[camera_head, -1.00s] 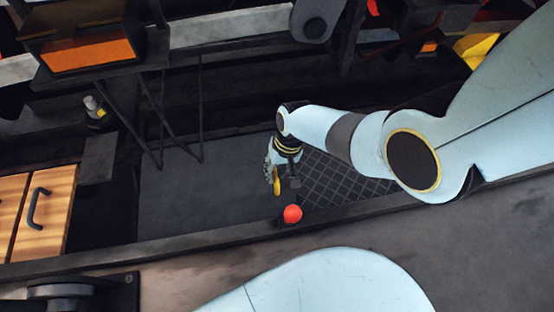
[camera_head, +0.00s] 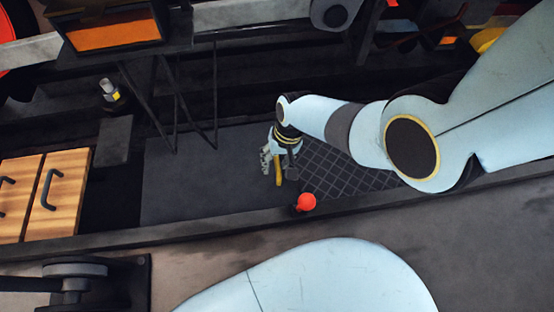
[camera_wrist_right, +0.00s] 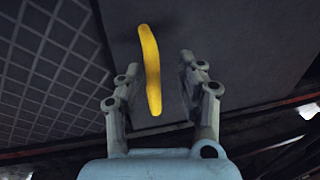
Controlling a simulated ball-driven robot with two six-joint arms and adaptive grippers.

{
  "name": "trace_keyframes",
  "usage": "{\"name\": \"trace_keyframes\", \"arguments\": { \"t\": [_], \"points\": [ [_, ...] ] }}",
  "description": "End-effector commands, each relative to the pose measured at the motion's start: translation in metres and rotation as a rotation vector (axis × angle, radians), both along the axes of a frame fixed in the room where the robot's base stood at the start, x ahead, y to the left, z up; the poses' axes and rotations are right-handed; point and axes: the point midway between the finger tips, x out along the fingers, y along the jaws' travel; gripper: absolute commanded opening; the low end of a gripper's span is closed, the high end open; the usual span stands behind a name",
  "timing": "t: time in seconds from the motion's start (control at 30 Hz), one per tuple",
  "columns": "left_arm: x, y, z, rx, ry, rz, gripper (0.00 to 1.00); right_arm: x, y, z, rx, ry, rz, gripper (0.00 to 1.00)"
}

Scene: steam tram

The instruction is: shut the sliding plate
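The sliding plate (camera_head: 195,185) is a smooth dark grey sheet low in the floor recess. A yellow handle (camera_head: 279,182) stands near its right edge, by a grid-patterned panel (camera_head: 335,170) that lies uncovered. My right gripper (camera_head: 271,160) points down at the handle. In the right wrist view the handle (camera_wrist_right: 151,70) shows between the spread fingers of my right gripper (camera_wrist_right: 159,65). A gap shows on each side of it. The plate (camera_wrist_right: 240,50) lies to the right there and the grid (camera_wrist_right: 45,65) to the left. My left gripper is not in view.
A red ball knob (camera_head: 306,202) stands by the front ledge (camera_head: 200,228), close to my right gripper. Wooden drawers (camera_head: 55,195) are at the left. An orange-fronted box (camera_head: 115,30) and thin dark struts are behind the plate.

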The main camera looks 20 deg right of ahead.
Motion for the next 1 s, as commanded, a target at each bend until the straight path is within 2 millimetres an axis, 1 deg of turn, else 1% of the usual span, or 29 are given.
{"name": "trace_keyframes", "arguments": {
  "t": [0.2,0.37,0.47,0.8,0.9,1.0],
  "points": [
    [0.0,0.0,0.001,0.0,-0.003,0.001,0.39,0.0,-0.002,0.002,-0.002,0.0,0.001,0.38],
    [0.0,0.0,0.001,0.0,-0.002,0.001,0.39,0.0,-0.004,0.013,-0.003,-0.002,0.001,0.38],
    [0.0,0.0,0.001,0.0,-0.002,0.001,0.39,-0.001,-0.007,0.026,-0.003,-0.003,0.0,0.38],
    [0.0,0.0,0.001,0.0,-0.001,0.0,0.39,-0.005,-0.017,0.087,-0.003,-0.002,0.001,0.38],
    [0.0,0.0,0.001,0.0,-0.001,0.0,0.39,-0.005,-0.02,0.102,-0.001,-0.001,0.002,0.38],
    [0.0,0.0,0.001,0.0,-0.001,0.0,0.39,-0.006,-0.022,0.111,-0.001,0.0,0.002,0.38]
  ]
}}
